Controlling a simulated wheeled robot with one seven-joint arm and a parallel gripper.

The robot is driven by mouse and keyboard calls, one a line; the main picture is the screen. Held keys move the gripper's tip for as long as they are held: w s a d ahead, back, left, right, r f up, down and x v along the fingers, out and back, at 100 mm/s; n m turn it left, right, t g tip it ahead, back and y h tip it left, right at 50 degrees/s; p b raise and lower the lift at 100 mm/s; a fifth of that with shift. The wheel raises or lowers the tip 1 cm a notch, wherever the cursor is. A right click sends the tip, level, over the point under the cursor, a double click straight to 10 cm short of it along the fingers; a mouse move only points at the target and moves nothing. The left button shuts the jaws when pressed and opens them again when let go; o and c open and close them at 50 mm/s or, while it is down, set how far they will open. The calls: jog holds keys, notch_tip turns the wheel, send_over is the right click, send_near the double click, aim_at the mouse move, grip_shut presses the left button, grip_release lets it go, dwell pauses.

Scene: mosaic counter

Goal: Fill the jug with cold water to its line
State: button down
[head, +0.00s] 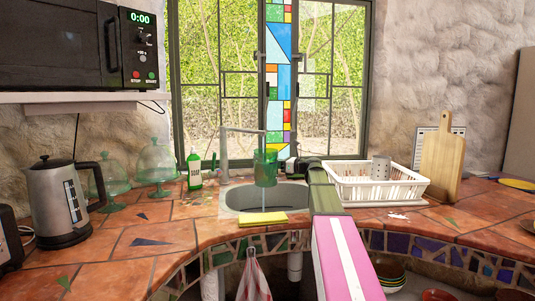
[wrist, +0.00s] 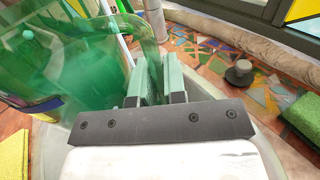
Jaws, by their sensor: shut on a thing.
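The jug (head: 265,168) is clear green and looks upright over the sink basin (head: 243,196), under the tap spout (head: 262,133). My gripper (head: 292,168) is at its right side, shut on the jug. In the wrist view the jug (wrist: 75,60) fills the left, and the fingers (wrist: 160,78) close on its handle side; the exact grip is partly hidden. A thin pale vertical streak shows below the jug in the head view; I cannot tell for sure whether it is running water. The water level and the fill line cannot be made out.
A yellow sponge (head: 263,219) lies on the sink's front edge. A soap bottle (head: 194,170) stands left of the tap. A white dish rack (head: 375,185) and a cutting board (head: 441,168) are on the right. A kettle (head: 60,203) and glass domes (head: 155,164) stand left.

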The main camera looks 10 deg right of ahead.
jog(key=shift+s+d, duration=0.1)
jog(key=shift+s, duration=1.5)
jog(key=shift+w+r, duration=0.1)
dwell(0.8)
dwell(0.4)
jog(key=w, duration=0.5)
jog(key=s, duration=0.5)
jog(key=shift+s, duration=0.1)
